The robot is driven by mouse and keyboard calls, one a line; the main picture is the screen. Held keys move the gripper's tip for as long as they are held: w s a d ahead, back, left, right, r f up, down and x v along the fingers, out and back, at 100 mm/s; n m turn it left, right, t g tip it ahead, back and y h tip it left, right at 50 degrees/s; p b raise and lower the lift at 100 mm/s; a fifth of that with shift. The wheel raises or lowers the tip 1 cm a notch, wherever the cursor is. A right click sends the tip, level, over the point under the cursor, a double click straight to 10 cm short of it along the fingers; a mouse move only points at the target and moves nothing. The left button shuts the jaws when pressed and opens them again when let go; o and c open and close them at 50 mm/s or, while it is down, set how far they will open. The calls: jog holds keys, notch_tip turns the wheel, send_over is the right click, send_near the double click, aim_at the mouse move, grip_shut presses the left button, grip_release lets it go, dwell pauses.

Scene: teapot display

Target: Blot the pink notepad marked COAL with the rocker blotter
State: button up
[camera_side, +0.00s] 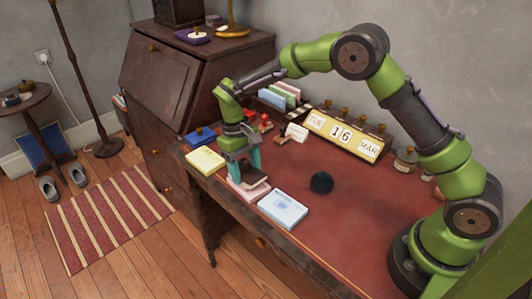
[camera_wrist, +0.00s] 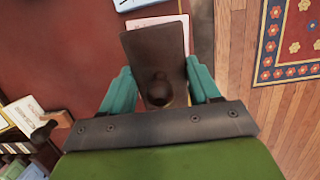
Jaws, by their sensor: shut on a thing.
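My gripper (camera_side: 243,167) has teal fingers and points down near the front edge of the red desk top. In the wrist view, my gripper (camera_wrist: 160,90) is shut on the rocker blotter (camera_wrist: 152,50), a brown board with a round dark knob. The pink notepad (camera_side: 248,192) lies directly below the gripper in the side view. In the wrist view, parts of the pink notepad (camera_wrist: 176,36) show beside and beyond the blotter, which covers most of it. The COAL marking cannot be read. I cannot tell whether the blotter touches the pad.
A yellow pad (camera_side: 205,160) and a pale blue pad (camera_side: 283,208) lie on either side of the pink one. A block calendar (camera_side: 342,134) stands behind. The desk's right middle is clear.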

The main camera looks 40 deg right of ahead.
jog(key=shift+s, duration=0.1)
jog(key=shift+s+t, duration=0.4)
jog(key=shift+t, duration=0.8)
jog(key=shift+s+t, duration=0.45)
jog(key=shift+t, duration=0.75)
jog(key=shift+f, duration=0.1)
jog(key=shift+w, duration=0.1)
jog(key=shift+w+g, duration=0.35)
jog(key=shift+g, duration=0.85)
jog(key=shift+r, duration=3.65)
